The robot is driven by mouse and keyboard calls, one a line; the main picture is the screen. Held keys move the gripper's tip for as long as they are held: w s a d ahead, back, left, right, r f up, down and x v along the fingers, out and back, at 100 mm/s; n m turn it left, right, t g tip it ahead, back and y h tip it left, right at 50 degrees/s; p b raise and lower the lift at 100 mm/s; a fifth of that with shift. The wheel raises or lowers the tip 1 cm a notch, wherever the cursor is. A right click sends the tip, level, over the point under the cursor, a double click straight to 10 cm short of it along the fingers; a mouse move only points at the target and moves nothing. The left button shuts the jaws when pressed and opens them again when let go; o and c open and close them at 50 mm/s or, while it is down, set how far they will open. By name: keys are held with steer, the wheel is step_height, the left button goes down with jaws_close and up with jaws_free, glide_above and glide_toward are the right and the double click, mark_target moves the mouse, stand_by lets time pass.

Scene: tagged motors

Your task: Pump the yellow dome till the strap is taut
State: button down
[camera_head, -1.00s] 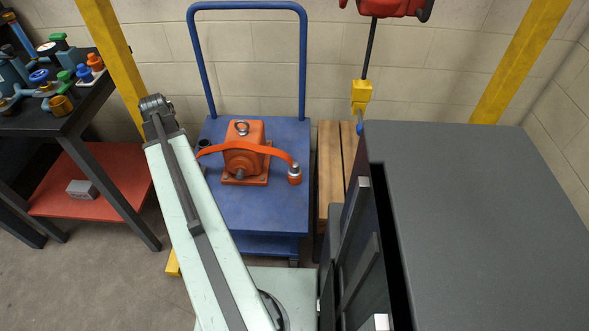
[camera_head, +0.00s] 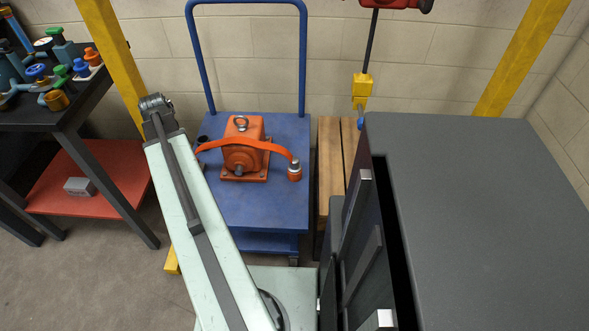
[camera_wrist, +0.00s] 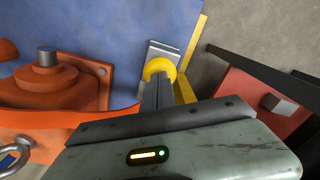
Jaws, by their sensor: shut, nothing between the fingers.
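The yellow dome (camera_wrist: 161,66) sits on a grey metal bracket (camera_wrist: 157,52) at the edge of the blue cart deck in the wrist view. My gripper (camera_wrist: 158,84) is shut and empty, its fingertips right at the dome and overlapping it; whether they press on it I cannot tell. In the head view my arm hides the dome and gripper. The orange strap (camera_head: 265,146) arches over the orange motor (camera_head: 243,158) down to an orange fitting (camera_head: 294,172) at its right. The strap's left end is partly hidden; its tension is unclear.
The blue cart (camera_head: 270,205) has a tall handle behind the motor. A dark grey cabinet (camera_head: 480,210) fills the right side. A dark bench (camera_head: 80,105) with valves stands left. A hoist hook (camera_head: 361,90) hangs above a wooden pallet (camera_head: 330,165).

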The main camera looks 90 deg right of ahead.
steer(key=shift+f+b, duration=0.75)
steer(key=shift+f, duration=0.1)
step_height(320, 180, up, 4)
steer(key=p, duration=0.3)
steer(key=shift+f+p, duration=0.1)
steer(key=shift+p, duration=0.3)
steer(key=shift+f, duration=0.2)
steer(key=shift+f+b, duration=0.15)
steer(key=shift+b, duration=0.15)
